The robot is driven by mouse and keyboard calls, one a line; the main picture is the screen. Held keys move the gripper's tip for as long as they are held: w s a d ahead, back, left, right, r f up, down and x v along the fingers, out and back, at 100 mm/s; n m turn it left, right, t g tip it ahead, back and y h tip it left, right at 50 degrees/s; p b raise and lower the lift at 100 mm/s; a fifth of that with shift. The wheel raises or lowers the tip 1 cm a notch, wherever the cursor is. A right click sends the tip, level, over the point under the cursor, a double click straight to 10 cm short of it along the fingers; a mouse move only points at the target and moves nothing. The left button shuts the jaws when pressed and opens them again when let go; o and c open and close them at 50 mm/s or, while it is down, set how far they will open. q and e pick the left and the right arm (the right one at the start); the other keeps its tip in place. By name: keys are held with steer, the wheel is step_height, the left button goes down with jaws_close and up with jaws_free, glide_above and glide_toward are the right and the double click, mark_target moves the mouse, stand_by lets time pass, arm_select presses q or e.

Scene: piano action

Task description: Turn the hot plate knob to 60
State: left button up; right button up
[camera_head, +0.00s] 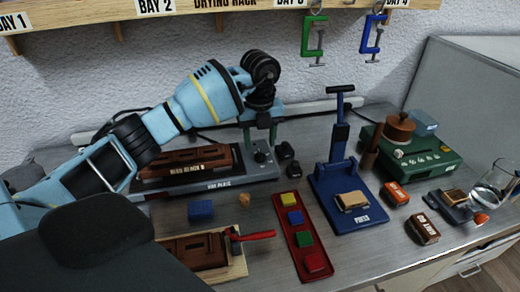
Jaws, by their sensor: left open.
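The hot plate (225,184) is a low grey unit left of the middle, with a small label on its front edge. A dark brown block marked as a head block (190,160) lies on it. The small knob (260,157) sits on the control part at its right end; its dial marks are too small to read. My left gripper (262,138) points down right above the knob, open, with its fingers apart. I cannot tell whether the fingers touch the knob. My right gripper is not in view.
A blue press (348,200) stands right of the middle, and a green unit (440,160) with a brown pot behind it. A red tray (298,240) holds coloured blocks. A wooden board (235,268) with a red-handled tool lies in front. A glass (495,182) stands far right.

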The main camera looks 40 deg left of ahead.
mark_target(260, 153)
arm_select(q)
step_height(260, 153, down, 2)
steer(key=shift+f, duration=0.9)
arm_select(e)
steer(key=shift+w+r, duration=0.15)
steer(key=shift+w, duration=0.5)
arm_select(q)
steer(key=shift+c, duration=0.3)
steer(key=c, duration=0.9)
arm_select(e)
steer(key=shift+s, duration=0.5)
